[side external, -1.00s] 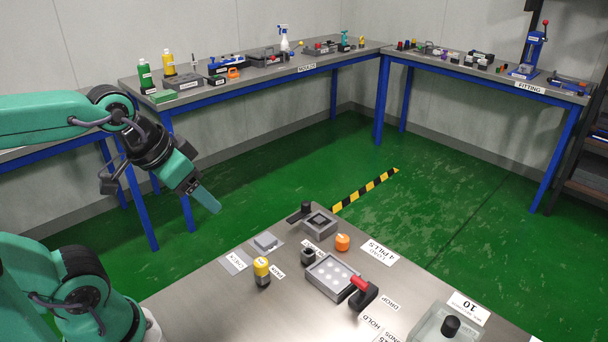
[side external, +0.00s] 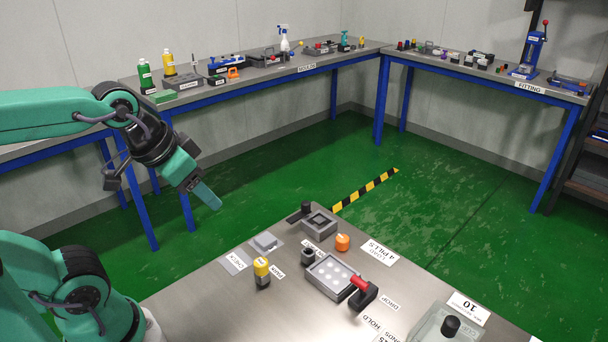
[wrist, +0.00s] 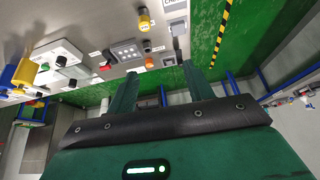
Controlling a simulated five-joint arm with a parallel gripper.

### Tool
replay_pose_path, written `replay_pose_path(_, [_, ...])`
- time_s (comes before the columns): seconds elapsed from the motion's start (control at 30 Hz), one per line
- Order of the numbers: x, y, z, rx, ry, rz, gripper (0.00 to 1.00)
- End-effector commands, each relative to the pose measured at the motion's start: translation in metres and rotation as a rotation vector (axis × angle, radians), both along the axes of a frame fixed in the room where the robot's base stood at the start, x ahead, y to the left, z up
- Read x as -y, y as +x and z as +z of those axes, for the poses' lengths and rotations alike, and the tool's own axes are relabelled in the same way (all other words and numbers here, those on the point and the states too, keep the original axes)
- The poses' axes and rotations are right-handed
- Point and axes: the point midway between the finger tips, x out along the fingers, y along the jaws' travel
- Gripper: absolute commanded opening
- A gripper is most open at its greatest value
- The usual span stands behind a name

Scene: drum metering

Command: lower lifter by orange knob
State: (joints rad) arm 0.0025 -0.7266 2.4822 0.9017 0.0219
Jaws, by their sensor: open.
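The orange knob (side external: 342,242) is a short orange cylinder with a pale top on the steel table, near the "4 PILLS LOAD" label (side external: 379,252). It also shows in the wrist view (wrist: 147,46), beyond my fingers. I cannot tell which part is the lifter. A grey block with white round pits (side external: 333,277) lies close to the knob, with a red-topped black handle (side external: 362,292) at its end. My gripper (side external: 209,198) is open and empty, in the air to the left of the table's far edge. In the wrist view its two fingers (wrist: 161,88) are apart.
A yellow-topped post (side external: 262,272), a small dark cup (side external: 309,256) and a grey square holder (side external: 319,223) stand near the knob. A clear box with a black knob (side external: 450,326) is at the front right. Free air separates my gripper from the table.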

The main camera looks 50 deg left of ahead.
Motion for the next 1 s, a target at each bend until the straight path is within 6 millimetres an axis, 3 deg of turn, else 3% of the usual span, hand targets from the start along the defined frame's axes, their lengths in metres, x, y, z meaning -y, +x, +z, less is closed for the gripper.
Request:
replay_pose_path(0.27, [0.004, 0.031, 0.008, -0.053, 0.058, -0.133, 0.52])
replay_pose_path(0.53, [0.013, 0.079, 0.01, -0.123, 0.135, -0.337, 0.52])
replay_pose_path(1.0, [0.033, 0.167, -0.017, -0.235, 0.244, -0.705, 0.52])
